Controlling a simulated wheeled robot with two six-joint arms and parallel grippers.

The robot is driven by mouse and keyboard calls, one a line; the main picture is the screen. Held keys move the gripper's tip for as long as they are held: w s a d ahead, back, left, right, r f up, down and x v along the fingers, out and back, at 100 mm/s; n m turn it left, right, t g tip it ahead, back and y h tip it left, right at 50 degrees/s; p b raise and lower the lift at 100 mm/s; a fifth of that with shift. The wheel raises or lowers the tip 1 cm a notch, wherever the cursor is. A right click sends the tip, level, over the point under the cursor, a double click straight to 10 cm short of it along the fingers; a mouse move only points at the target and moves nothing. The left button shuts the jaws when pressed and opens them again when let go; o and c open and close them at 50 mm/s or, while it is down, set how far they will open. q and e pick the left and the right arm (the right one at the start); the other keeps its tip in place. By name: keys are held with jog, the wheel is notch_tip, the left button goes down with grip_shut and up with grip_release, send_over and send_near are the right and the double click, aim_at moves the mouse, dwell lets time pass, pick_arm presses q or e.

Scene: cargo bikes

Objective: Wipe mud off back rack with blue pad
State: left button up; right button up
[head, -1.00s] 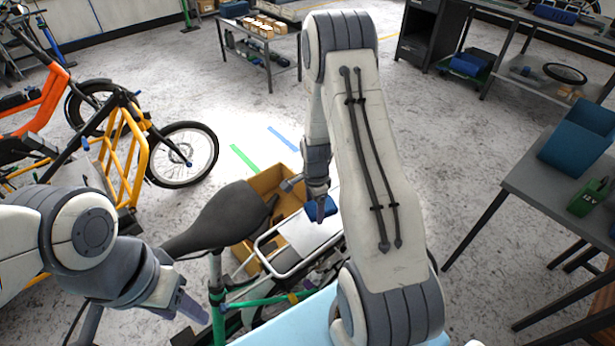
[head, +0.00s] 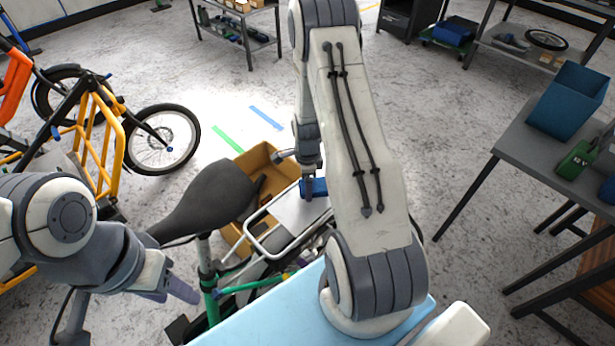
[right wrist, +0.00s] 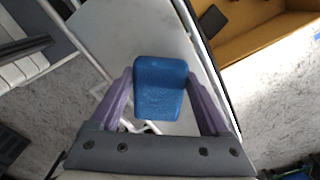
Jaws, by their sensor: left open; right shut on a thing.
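The blue pad (head: 318,187) is held in my right gripper (head: 308,190), just over or on the back rack. In the right wrist view the blue pad (right wrist: 160,88) sits between the two purple fingers of the right gripper (right wrist: 162,92). The back rack (head: 292,213) is a pale plate in a white tube frame behind the dark saddle. The rack's grey plate (right wrist: 120,28) also fills the middle of the right wrist view. I see no clear mud on the visible plate; the arm and pad hide part of it. My left gripper (head: 178,292) is beside the saddle, apart from the rack.
The bike's dark saddle (head: 205,200) stands left of the rack. A cardboard box (head: 250,163) is on the floor behind it. A grey table (head: 530,160) with a blue bin (head: 568,102) stands at right. An orange-yellow cargo bike (head: 100,135) is at left.

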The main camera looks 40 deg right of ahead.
aim_at(301, 190)
notch_tip(301, 190, down, 2)
jog(key=shift+f+b, duration=0.1)
jog(key=shift+b, duration=0.5)
jog(key=shift+a+f, duration=0.25)
jog(key=shift+s+a+f, duration=0.1)
jog(key=shift+s+a, duration=0.1)
jog(key=shift+a, duration=0.75)
jog(key=shift+s+a, duration=0.15)
jog(key=shift+a, duration=0.75)
jog(key=shift+w+d, duration=0.15)
jog(key=shift+d, duration=1.05)
jog(key=shift+w+d, duration=0.1)
jog(key=shift+d, duration=0.2)
jog(key=r, duration=0.1)
jog(key=d+r+p, duration=0.1)
jog(key=r, duration=0.1)
jog(key=shift+w+d, duration=0.1)
jog(key=shift+w, duration=0.1)
jog(key=shift+s+r+p, duration=0.15)
jog(key=shift+r+p, duration=0.1)
jog(key=shift+p, duration=0.3)
jog(key=shift+r+p, duration=0.65)
jog(key=shift+r, duration=0.05)
jog(key=shift+r+p, duration=1.4)
jog(key=shift+r, duration=0.4)
jog(key=shift+f, duration=0.1)
